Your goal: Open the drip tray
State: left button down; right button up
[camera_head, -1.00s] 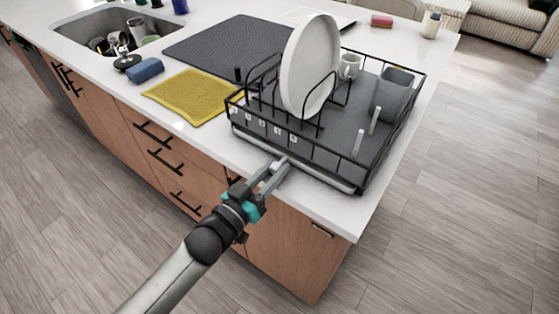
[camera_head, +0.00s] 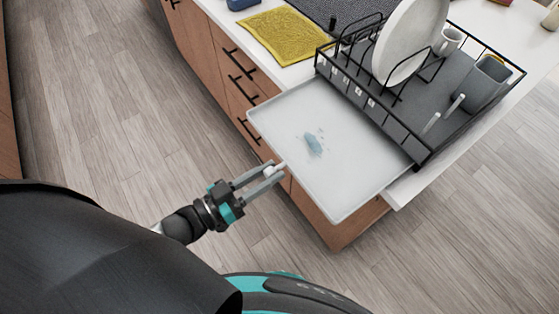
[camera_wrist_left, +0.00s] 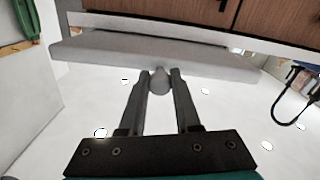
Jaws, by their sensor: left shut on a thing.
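The drip tray (camera_head: 350,165) is a shallow pale grey tray, pulled well out from under the black dish rack (camera_head: 408,142) and over the counter's front edge. A small blue-grey patch lies on its floor. My left gripper (camera_head: 276,171) is at the tray's front edge, shut on its small knob (camera_wrist_left: 158,80). The left wrist view also shows the fingers (camera_wrist_left: 159,92) on either side of the knob, with the tray's front wall (camera_wrist_left: 220,65) just beyond. The tray's back end is hidden under the rack. My right gripper is not in view.
The rack holds a large white plate (camera_head: 405,45), a white mug (camera_head: 449,41) and a grey holder (camera_head: 483,82). A yellow cloth (camera_head: 284,36) lies on the counter. Wooden drawers with black handles (camera_head: 240,90) are below. The floor left of the tray is clear.

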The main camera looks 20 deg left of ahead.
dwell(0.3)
pick_arm(q)
jog(key=c, duration=0.9)
grip_release()
jog(key=v, duration=1.5)
jog(key=shift+s+a, duration=0.15)
